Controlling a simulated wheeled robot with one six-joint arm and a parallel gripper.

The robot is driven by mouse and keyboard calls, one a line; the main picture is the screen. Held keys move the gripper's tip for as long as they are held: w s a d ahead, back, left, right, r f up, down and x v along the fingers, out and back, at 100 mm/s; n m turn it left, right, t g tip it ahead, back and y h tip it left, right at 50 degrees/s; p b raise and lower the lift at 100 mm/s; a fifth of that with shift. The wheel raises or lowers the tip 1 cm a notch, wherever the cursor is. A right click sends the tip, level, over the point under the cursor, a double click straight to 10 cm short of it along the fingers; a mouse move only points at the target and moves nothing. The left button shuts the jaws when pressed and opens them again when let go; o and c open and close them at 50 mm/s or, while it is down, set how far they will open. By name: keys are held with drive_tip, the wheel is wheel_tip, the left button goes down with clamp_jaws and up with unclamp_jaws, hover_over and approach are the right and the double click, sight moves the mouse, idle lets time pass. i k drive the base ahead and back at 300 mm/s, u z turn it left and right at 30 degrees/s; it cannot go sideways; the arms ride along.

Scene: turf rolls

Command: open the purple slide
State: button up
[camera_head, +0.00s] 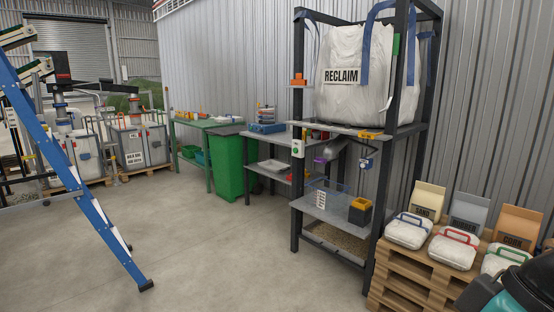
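A small purple piece (319,160), which looks like the slide, sits at the grey spout (333,150) under the shelf of a dark steel frame. It is too small to tell whether it is open or shut. The white bulk bag marked RECLAIM (345,85) sits above it in the frame. My gripper is not in view; a teal and black shape fills the bottom right corner, and I cannot tell what it is.
The dark frame (295,195) has a lower shelf with a yellow-topped box (360,211). A wooden pallet stack (400,275) with bags stands right of it. A green bin (232,165) stands left of it, and blue steps (90,190) further left. The middle floor is clear.

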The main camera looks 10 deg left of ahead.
sight(320, 159)
drive_tip(key=u, duration=0.35)
drive_tip(key=i, duration=3.25)
drive_tip(key=z, duration=0.45)
